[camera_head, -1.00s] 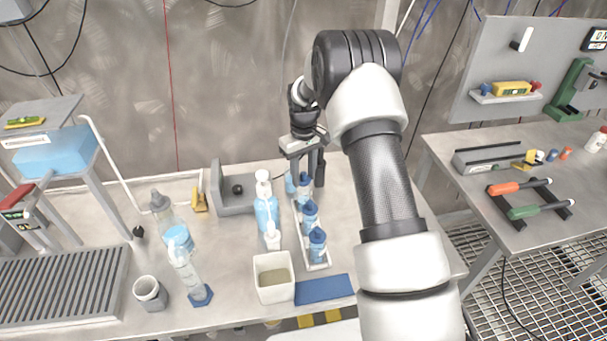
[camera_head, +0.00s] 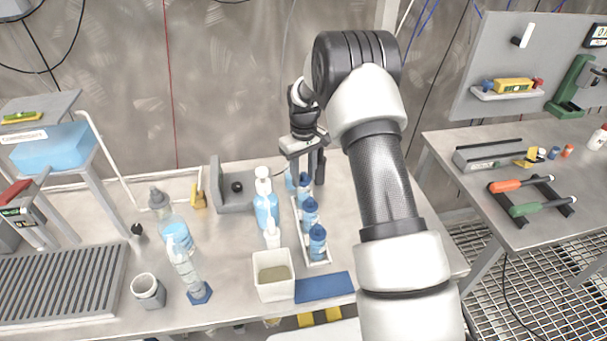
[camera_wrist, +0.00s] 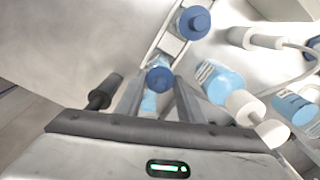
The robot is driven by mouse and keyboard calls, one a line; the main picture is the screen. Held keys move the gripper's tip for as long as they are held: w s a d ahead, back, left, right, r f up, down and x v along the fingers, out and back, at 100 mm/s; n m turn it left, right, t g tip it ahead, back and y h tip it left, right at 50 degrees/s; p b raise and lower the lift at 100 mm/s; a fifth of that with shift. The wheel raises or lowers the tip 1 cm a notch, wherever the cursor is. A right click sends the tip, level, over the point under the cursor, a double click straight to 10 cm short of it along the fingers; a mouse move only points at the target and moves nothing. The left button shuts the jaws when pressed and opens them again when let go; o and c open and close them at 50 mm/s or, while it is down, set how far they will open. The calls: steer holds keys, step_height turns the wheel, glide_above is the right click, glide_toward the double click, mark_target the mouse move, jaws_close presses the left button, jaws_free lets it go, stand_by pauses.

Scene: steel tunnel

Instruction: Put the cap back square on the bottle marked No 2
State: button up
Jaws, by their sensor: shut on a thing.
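Several small bottles with blue caps stand in a white rack (camera_head: 326,263). The front bottle (camera_head: 318,245) and the middle bottle (camera_head: 310,214) wear their caps upright. My gripper (camera_head: 305,178) is over the rear end of the rack, pointing down. In the wrist view its fingers are shut on a blue cap (camera_wrist: 159,78). Light blue bottle body (camera_wrist: 149,104) shows between the fingers beside that cap. I cannot tell whether the cap sits square on a bottle. Another capped bottle (camera_wrist: 193,22) is clear of the fingers. No number marking is readable.
A pump bottle (camera_head: 266,208) stands close left of the rack, with a wash bottle (camera_head: 186,265) further left. A white square tub (camera_head: 273,283) and a blue mat (camera_head: 324,288) lie in front. A grey stand (camera_head: 232,203) is behind. The bench right of the rack is partly hidden by my arm.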

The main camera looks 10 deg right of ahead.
steer(key=shift+f, duration=0.2)
steer(key=shift+s+f+b, duration=0.25)
steer(key=shift+b, duration=0.1)
stand_by(0.4)
steer(key=o, duration=1.1)
steer(key=shift+w, duration=0.15)
steer(key=o, duration=0.6)
steer(key=shift+r, duration=0.1)
steer(key=shift+r, duration=0.15)
steer(key=shift+r+p, duration=1.8)
steer(key=shift+r, duration=1.6)
